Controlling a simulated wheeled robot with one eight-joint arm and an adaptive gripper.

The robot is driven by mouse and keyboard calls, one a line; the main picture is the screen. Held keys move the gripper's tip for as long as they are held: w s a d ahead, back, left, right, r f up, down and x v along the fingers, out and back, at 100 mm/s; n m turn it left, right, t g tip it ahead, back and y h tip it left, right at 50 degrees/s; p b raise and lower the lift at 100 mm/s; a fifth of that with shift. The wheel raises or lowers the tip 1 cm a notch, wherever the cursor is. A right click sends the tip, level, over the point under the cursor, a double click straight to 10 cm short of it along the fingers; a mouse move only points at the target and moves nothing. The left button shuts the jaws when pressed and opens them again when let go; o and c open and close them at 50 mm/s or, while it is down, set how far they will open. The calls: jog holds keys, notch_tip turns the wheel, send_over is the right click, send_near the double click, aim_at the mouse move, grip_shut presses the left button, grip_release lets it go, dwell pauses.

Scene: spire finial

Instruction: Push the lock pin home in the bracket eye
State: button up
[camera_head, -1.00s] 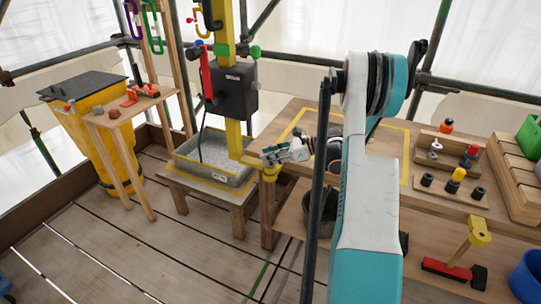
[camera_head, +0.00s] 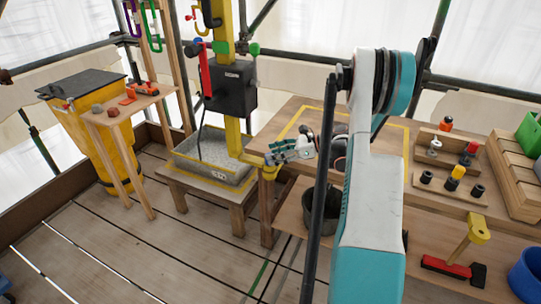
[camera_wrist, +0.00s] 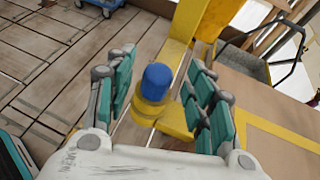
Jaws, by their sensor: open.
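The lock pin shows its blue head (camera_wrist: 156,80) in the wrist view, standing in a yellow collar, the bracket eye (camera_wrist: 147,112). The shaft below the head is hidden, so I cannot tell how deep it sits. The yellow bracket (camera_head: 268,173) also shows in the head view, at the foot of the yellow mast; the pin is not clear there. My gripper (camera_wrist: 160,88) is open, with one teal-padded finger on each side of the blue head, apart from it and empty. In the head view my gripper (camera_head: 291,151) is just above and right of the bracket.
The yellow mast (camera_head: 232,135) with a black box (camera_head: 229,88) rises beside a grey tray (camera_head: 212,172) on a low stand. A workbench (camera_head: 437,199) with pegs and blocks lies right. A black bucket (camera_head: 318,208) sits below.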

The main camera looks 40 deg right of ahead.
jog(key=v, duration=0.9)
jog(key=shift+s, duration=0.2)
jog(key=shift+d+r, duration=0.1)
jog(key=shift+r, duration=0.1)
